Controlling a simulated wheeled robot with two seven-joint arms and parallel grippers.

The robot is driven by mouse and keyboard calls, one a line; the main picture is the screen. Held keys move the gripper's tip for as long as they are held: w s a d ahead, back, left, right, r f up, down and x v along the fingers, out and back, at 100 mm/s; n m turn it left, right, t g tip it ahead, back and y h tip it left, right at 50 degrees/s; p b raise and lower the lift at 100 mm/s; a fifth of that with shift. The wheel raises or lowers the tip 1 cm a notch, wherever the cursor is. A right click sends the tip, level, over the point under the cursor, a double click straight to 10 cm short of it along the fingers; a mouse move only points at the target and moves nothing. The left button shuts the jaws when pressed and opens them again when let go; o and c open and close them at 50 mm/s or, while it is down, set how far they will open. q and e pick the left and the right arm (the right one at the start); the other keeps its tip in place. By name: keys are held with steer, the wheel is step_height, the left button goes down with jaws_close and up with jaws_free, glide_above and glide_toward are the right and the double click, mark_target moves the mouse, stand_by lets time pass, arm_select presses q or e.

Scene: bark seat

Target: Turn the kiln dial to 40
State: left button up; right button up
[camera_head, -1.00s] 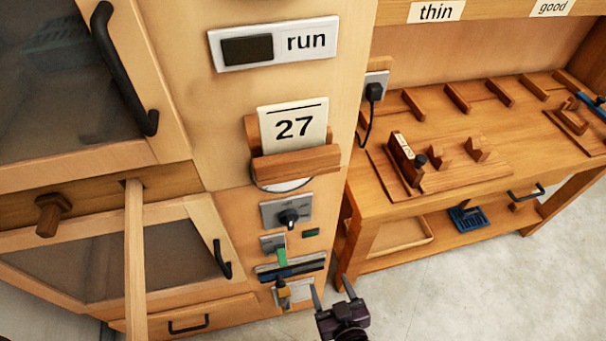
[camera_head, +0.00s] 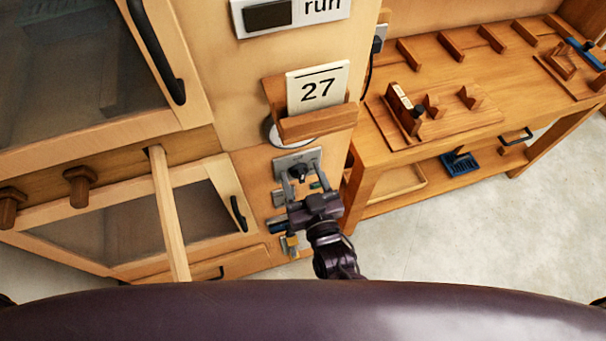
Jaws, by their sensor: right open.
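The dial is a small black knob (camera_head: 298,170) on a grey plate (camera_head: 284,161) on the kiln's wooden front panel, below the card holder. Its marks are too small to read. My right gripper (camera_head: 302,167) is open, its two fingers pointing up at the plate, one on either side of the knob. I cannot tell whether they touch the knob. The gripper body hides part of the controls below. A white card reading 27 (camera_head: 318,90) stands in a wooden holder (camera_head: 318,123) above the dial. My left gripper is not in view.
A panel reading "run" (camera_head: 325,6) is above. Below the dial are a small green piece (camera_head: 318,185) and other controls, partly hidden. Glass-fronted doors with black handles (camera_head: 158,50) and a wooden bar (camera_head: 168,215) are at left. A workbench (camera_head: 450,145) stands at right.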

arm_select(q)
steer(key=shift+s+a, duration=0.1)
arm_select(e)
steer(key=c, duration=1)
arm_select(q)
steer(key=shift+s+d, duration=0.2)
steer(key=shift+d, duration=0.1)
arm_select(e)
steer(key=shift+o, duration=0.2)
steer(key=shift+m, duration=0.4)
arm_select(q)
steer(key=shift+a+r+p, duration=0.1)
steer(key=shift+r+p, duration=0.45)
arm_select(e)
steer(key=m, duration=0.7)
steer(key=d+m, duration=0.1)
steer(key=m, duration=0.3)
steer(key=shift+w+f, duration=0.1)
steer(key=shift+f, duration=0.2)
